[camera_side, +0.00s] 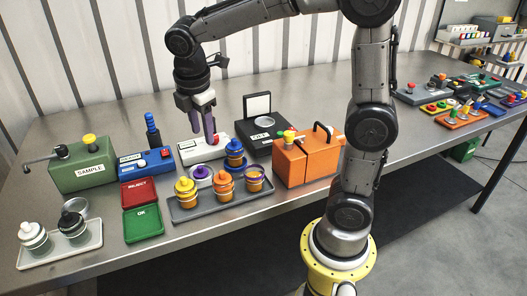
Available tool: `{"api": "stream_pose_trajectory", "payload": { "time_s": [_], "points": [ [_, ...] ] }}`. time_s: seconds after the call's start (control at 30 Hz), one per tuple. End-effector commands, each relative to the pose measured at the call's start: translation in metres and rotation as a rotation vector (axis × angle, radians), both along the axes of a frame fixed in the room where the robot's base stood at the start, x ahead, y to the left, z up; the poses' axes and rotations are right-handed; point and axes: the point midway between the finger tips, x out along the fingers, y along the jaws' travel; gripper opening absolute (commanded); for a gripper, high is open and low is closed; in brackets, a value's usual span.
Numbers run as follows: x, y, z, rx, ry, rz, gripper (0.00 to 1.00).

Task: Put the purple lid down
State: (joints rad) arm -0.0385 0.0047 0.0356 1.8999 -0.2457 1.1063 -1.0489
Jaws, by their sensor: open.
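A purple lid with a pale centre (202,173) sits at the back of the grey tray (217,210), partly hidden by the jars in front. I cannot tell if it lies on the tray or on a jar. A jar with a purple band and an amber top (253,179) stands at the tray's right end and seems to have no lid. My gripper (199,122) is open and points down above the white device (201,149), behind and above the purple lid and apart from it. A purple, finger-like part shows at its right side.
An orange box (305,162) stands to the right. Left are red (138,193) and green (143,223) trays, a blue device (147,163) and a green SAMPLE box (82,168).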

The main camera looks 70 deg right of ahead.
Motion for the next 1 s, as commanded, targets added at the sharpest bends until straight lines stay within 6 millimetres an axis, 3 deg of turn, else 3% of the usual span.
{"api": "stream_pose_trajectory", "payload": {
  "time_s": [0.03,0.2,0.4,0.5,0.7,1.0],
  "points": [
    [-0.020,0.002,0.009,0.036,-0.058,-0.093,0.47],
    [-0.080,0.013,0.019,0.180,-0.226,-0.433,0.47],
    [-0.141,0.025,0.012,0.375,-0.377,-0.808,0.47],
    [-0.161,0.030,0.005,0.454,-0.421,-0.946,0.47],
    [-0.178,0.035,-0.004,0.538,-0.457,-1.085,0.47],
    [-0.179,0.035,-0.004,0.544,-0.458,-1.097,0.47]
  ]
}}
